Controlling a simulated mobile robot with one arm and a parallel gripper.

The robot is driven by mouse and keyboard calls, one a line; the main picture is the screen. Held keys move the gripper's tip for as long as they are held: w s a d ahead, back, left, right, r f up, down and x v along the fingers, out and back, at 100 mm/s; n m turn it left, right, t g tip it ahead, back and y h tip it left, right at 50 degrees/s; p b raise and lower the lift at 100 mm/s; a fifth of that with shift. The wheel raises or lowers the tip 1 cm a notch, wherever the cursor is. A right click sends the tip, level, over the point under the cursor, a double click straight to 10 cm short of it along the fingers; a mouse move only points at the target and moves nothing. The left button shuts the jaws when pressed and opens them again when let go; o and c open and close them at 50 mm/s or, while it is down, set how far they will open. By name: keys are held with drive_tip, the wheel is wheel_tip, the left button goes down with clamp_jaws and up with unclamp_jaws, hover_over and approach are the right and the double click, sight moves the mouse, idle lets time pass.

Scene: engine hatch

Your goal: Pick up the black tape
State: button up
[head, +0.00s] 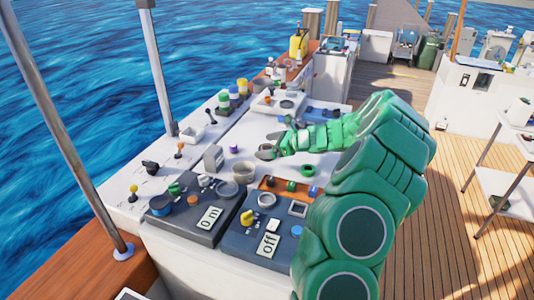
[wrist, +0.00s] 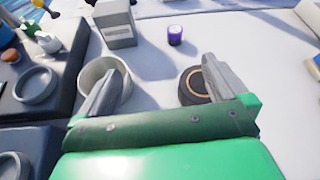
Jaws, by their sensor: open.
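The black tape (wrist: 190,88), a dark roll with a tan inner ring, lies on the white counter in the wrist view. The right finger of my gripper (wrist: 158,75) covers part of it. In the head view I cannot clearly make out the tape by my gripper (head: 266,147). My gripper is open, with nothing held between its fingers. Its left finger overlaps a pale round cup or ring (wrist: 94,72) in the picture. I cannot tell whether either finger touches what it overlaps.
A small purple roll (wrist: 175,34) and a grey box (wrist: 115,22) stand beyond the fingers. A green ring (head: 308,170) lies right of the pale cup (head: 244,171). Dark control panels (head: 208,232) with knobs fill the front. White counter is bare between the fingers.

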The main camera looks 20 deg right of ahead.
sight(268, 148)
drive_tip(key=d+f+m, duration=0.1)
drive_tip(key=d, duration=0.1)
drive_tip(key=d+f+m+h, duration=0.1)
drive_tip(key=d+f, duration=0.1)
drive_tip(key=d+f+m+t, duration=0.1)
drive_tip(key=d, duration=0.2)
drive_tip(key=shift+w+f+h, duration=0.15)
drive_tip(key=shift+w+h, duration=0.15)
drive_tip(key=shift+x, duration=1.25)
drive_tip(key=shift+a+x, duration=0.25)
drive_tip(key=shift+x, duration=2.35)
drive_tip(key=shift+s, duration=0.1)
drive_tip(key=c, duration=1)
drive_tip(key=shift+c, duration=0.2)
